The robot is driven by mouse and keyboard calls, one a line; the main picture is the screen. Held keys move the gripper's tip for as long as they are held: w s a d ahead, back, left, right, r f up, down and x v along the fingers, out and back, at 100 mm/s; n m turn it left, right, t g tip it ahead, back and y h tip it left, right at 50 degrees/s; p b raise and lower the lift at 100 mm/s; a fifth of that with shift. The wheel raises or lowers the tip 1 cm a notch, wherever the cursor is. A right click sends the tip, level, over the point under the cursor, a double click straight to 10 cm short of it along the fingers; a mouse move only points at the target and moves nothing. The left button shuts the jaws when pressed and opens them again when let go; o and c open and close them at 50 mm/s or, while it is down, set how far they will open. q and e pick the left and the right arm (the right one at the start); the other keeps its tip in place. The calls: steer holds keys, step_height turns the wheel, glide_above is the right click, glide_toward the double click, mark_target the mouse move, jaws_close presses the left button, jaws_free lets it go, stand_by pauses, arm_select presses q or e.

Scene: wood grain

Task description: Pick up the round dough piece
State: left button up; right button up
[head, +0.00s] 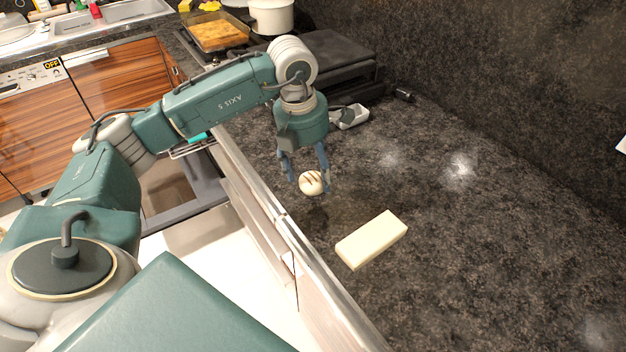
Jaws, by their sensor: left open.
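The round dough piece (311,183) is a small cream ball with dark stripes on top. It shows in the head view near the front edge of the dark stone counter. My left gripper (309,181) points down over it, open, with one finger to each side of the ball. I cannot tell whether the fingers touch it, or whether the ball rests on the counter. My right gripper is not in view.
A pale rectangular block (371,240) lies on the counter (480,260) to the right and nearer. A baking tray with food (218,36) and a white pot (272,17) stand at the back. The counter's right side is clear.

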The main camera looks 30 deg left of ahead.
mark_target(313, 177)
arm_select(q)
steer(key=shift+w+f+p, duration=0.2)
steer(key=shift+f+p, duration=0.1)
steer(key=shift+f, duration=1.35)
steer(key=shift+c, duration=0.3)
steer(key=c, duration=1.1)
steer(key=shift+c, duration=0.2)
steer(key=shift+r, duration=0.15)
